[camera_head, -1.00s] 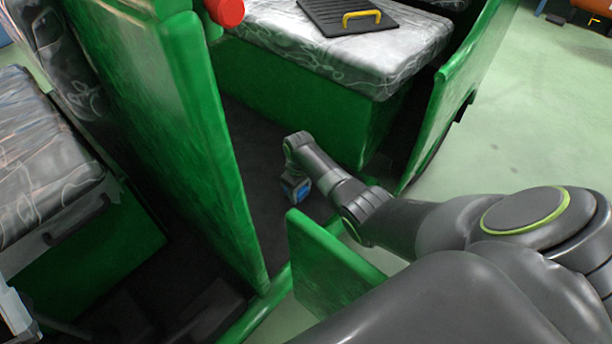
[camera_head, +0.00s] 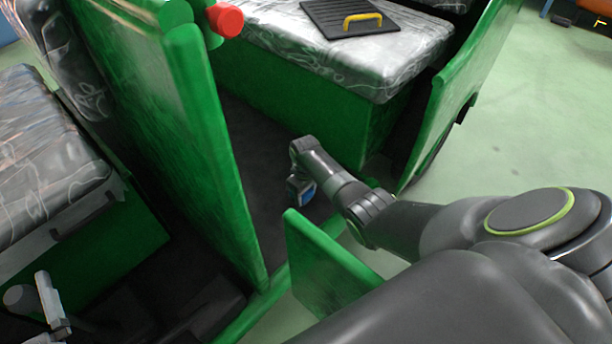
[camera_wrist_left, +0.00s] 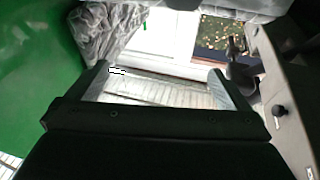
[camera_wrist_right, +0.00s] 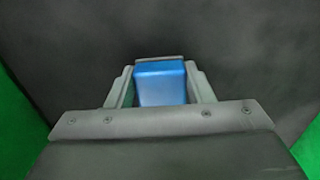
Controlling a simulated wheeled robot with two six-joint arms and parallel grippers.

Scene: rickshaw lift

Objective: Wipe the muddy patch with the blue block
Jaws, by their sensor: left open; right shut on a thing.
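The blue block (camera_wrist_right: 160,84) is between the fingers of my right gripper (camera_wrist_right: 158,75), which is shut on it in the right wrist view. In the head view the blue block (camera_head: 308,194) shows low over the dark floor (camera_head: 262,150) of the green rickshaw, at the end of my right arm. I cannot tell whether the block touches the floor. No muddy patch can be made out; the floor in the right wrist view is plain dark grey. My left gripper (camera_wrist_left: 160,80) is open and empty in the left wrist view, with a pale slatted surface beyond it.
Green panels (camera_head: 215,150) stand left of my right arm, and a low green panel (camera_head: 325,262) stands under it. A grey seat (camera_head: 350,62) holds a black mat (camera_head: 340,32) with a yellow handle. A red cylinder (camera_head: 226,20) sticks out from the divider. Open floor lies right.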

